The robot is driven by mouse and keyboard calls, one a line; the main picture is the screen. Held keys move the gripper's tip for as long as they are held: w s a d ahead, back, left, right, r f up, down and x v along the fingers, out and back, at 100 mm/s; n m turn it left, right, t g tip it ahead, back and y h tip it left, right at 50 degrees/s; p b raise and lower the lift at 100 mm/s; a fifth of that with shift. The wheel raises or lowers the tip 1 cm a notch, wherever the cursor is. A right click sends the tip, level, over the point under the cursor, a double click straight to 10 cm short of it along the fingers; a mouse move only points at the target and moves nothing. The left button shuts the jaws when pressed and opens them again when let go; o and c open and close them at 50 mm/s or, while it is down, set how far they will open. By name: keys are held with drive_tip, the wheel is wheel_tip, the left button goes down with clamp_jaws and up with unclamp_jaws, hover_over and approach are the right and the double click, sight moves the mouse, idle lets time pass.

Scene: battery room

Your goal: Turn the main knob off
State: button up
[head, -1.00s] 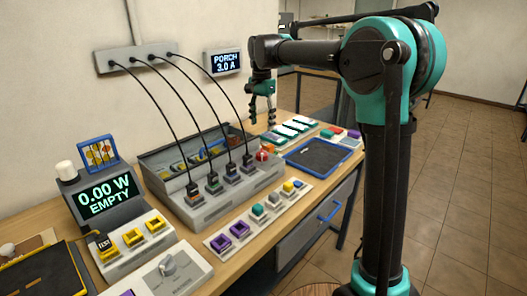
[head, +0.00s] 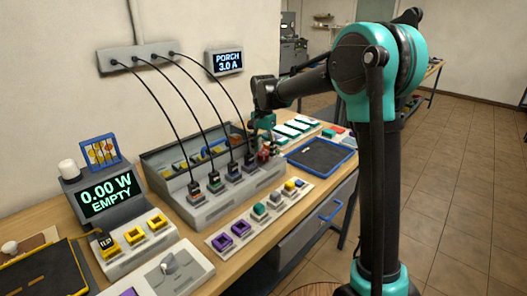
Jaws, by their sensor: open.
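A red knob (head: 264,155) sits at the right end of the grey charging box (head: 222,201); my gripper partly hides it. My gripper (head: 266,148) is open and lowered at that red knob, with its fingers close around or beside it; I cannot tell whether they touch it. A second, grey knob (head: 168,263) is on a white panel at the front left, away from my gripper. No label on either knob can be read.
Black cables (head: 188,115) hang from a wall socket strip (head: 140,56) to the box, left of my gripper. A blue-rimmed tray (head: 349,157) lies to the right. A white strip of coloured blocks (head: 222,245) lies in front. A display (head: 107,197) reads 0.00 W EMPTY.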

drive_tip(key=shift+c, duration=0.3)
drive_tip(key=c, duration=1.1)
drive_tip(key=shift+n, duration=0.3)
drive_tip(key=n, duration=0.3)
drive_tip(key=shift+n, duration=0.4)
drive_tip(key=n, duration=1.3)
drive_tip(key=shift+n, duration=0.4)
